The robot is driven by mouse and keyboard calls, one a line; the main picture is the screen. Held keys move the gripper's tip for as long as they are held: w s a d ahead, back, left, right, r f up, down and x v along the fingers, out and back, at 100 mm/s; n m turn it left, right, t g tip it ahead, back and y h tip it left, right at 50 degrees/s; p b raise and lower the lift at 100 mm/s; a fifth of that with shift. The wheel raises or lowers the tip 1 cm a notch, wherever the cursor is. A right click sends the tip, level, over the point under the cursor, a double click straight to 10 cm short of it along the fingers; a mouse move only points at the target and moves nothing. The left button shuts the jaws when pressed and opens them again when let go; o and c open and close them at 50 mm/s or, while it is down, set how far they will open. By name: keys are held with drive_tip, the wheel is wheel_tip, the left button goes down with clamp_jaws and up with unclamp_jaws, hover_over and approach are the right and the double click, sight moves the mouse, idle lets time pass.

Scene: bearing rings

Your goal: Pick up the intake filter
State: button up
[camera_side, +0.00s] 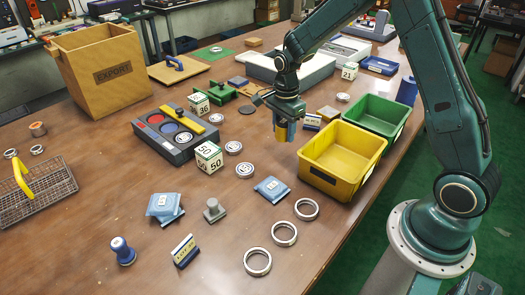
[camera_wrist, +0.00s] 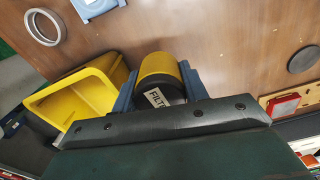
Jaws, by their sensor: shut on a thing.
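The intake filter is a yellow cylinder with a dark end and a white label reading "FILT". It shows in the wrist view (camera_wrist: 157,67) between the blue fingers of my gripper (camera_wrist: 160,82). My gripper is shut on it. In the side view my gripper (camera_side: 284,132) points down left of the yellow bin, with a little of the yellow filter (camera_side: 291,131) showing between the fingers. The fingers hide much of the filter there. The filter seems to hang close above the table; the exact gap cannot be told.
The yellow bin (camera_side: 318,180) stands right of my gripper, with the green bin (camera_side: 392,128) behind it. A grey tray (camera_side: 172,148) with coloured discs lies to the left. A number block (camera_side: 208,157) and several rings stand near.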

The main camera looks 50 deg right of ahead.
sight(284, 120)
wheel_tip(284, 120, up, 11)
idle(0.3)
idle(0.5)
